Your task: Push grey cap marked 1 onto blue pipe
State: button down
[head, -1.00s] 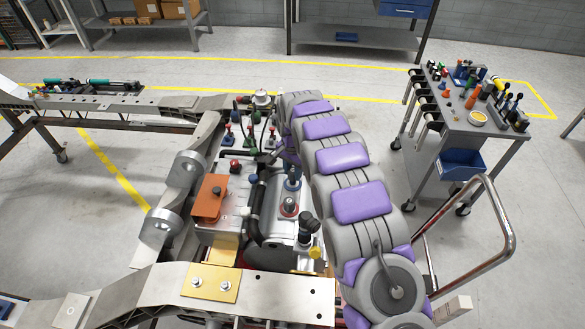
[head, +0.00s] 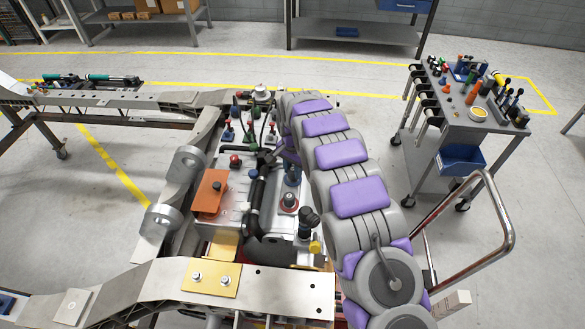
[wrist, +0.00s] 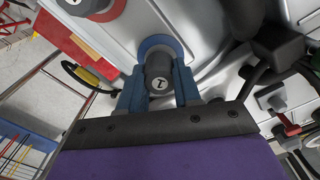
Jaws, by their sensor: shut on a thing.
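The dark grey cap marked 1 (wrist: 159,83) is between the two blue fingers of my gripper (wrist: 159,92) in the wrist view. My gripper is shut on it. A blue ring (wrist: 163,43) shows just behind the cap against the pale metal housing, and I take it for the blue pipe's end. The cap overlaps the ring in the picture, so I cannot tell how far it is seated. In the head view my purple and grey arm covers much of the right side of the chassis, and the fingertips cannot be made out there.
Another grey cap with a red ring (head: 289,201) stands on the housing near my arm. Black hoses (head: 258,195) and an orange block (head: 211,192) sit left of it. Several small coloured fittings (head: 250,130) stand behind. A tool cart (head: 447,118) is at the right.

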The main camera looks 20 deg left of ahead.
jog(key=shift+f, duration=0.45)
jog(key=c, duration=0.7)
grip_release()
jog(key=shift+r, duration=0.15)
jog(key=shift+r+p, duration=0.95)
jog(key=shift+r, duration=1.95)
